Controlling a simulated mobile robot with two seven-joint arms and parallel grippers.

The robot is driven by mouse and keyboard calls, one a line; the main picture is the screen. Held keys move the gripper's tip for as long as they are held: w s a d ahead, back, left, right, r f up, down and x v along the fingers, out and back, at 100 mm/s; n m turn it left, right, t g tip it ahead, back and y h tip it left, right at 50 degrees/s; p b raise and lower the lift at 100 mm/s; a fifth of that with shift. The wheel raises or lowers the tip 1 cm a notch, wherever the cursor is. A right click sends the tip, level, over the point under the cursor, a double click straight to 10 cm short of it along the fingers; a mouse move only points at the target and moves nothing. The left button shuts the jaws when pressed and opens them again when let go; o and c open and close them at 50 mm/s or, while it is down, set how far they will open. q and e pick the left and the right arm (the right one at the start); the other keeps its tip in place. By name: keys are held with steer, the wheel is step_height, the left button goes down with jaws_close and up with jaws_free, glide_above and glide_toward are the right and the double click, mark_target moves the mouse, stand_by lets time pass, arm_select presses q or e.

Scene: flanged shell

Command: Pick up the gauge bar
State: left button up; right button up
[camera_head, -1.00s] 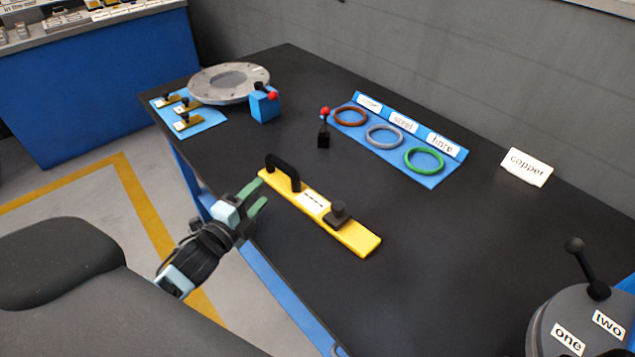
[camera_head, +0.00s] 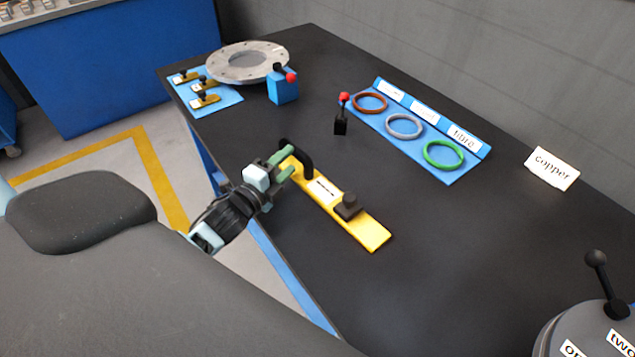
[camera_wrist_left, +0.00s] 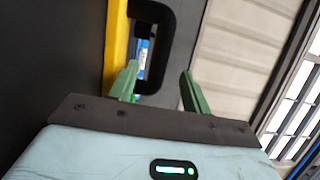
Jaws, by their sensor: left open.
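The yellow gauge bar (camera_head: 325,197) lies flat on the black table, with a black loop handle at its far left end and a black knob near its other end. My left gripper (camera_head: 282,163) is open beside the handle end of the bar. In the left wrist view, the handle (camera_wrist_left: 170,45) stands just ahead of the open green fingers (camera_wrist_left: 158,85), and its near part reaches between their tips. I cannot tell whether a finger touches it. The yellow edge of the bar (camera_wrist_left: 117,45) shows behind the left finger. My right gripper is not in view.
A grey flange ring (camera_head: 246,62), a blue block with a red-knobbed lever (camera_head: 283,92) and a blue mat (camera_head: 222,102) stand farther back. A blue ring rack (camera_head: 425,165) and a "copper" card (camera_head: 552,168) lie to the right. A grey drum (camera_head: 590,330) stands front right.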

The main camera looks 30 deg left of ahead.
mark_target(296, 157)
arm_select(q)
steer(key=w, duration=0.5)
steer(key=shift+d+f, duration=0.1)
steer(key=shift+d, duration=0.3)
jaws_close()
